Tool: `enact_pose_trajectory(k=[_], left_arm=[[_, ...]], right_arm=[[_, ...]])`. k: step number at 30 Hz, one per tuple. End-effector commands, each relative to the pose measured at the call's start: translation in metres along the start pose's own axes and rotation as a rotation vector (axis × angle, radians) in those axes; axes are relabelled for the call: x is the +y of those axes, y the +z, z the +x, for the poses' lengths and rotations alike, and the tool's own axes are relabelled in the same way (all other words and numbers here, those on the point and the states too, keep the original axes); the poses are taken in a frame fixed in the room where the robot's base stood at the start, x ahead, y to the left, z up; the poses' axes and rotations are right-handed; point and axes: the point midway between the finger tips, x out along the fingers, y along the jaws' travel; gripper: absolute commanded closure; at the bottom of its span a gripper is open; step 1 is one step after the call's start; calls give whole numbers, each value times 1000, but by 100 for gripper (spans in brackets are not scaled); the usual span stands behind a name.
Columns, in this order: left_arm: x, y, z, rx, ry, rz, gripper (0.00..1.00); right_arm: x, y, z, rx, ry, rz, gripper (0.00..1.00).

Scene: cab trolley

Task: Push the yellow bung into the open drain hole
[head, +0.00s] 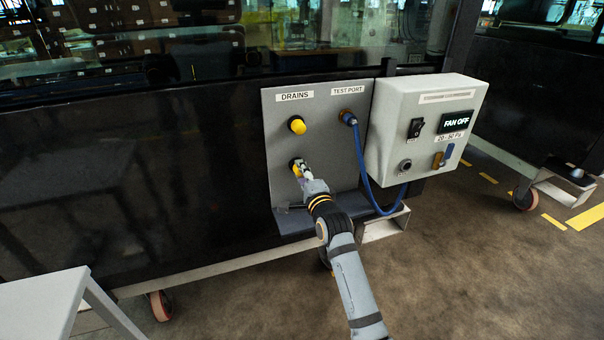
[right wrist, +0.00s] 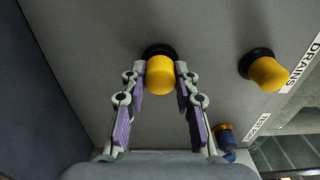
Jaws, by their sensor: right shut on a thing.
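My right gripper (head: 304,172) is at the lower drain of the grey panel, and it also shows in the right wrist view (right wrist: 163,80). Its two fingers are shut on a yellow bung (right wrist: 160,77), one on each side. The bung's far end meets the black ring of the lower drain hole (right wrist: 157,49); how deep it sits I cannot tell. In the head view the gripper mostly hides this bung (head: 296,168). A second yellow bung (head: 297,125) sits in the upper drain, under the DRAINS label. My left gripper is not in view.
A blue hose (head: 364,170) hangs from the test port to the right of my gripper. A grey control box (head: 420,130) juts out beside the panel (head: 278,150). A ledge runs below the drains. A white table corner (head: 40,305) stands at lower left.

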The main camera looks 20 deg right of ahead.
Motion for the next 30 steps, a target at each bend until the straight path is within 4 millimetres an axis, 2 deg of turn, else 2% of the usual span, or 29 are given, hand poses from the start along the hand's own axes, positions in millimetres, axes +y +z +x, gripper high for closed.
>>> enact_pose_trajectory(k=[9,10,15,25,30], left_arm=[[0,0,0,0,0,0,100],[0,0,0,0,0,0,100],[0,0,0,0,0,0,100],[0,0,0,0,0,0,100],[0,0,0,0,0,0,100]], right_arm=[[-1,0,7,0,-1,0,92],[0,0,7,0,-1,0,68],[0,0,6,0,-1,0,45],[0,0,4,0,0,0,44],[1,0,-18,0,1,0,44]])
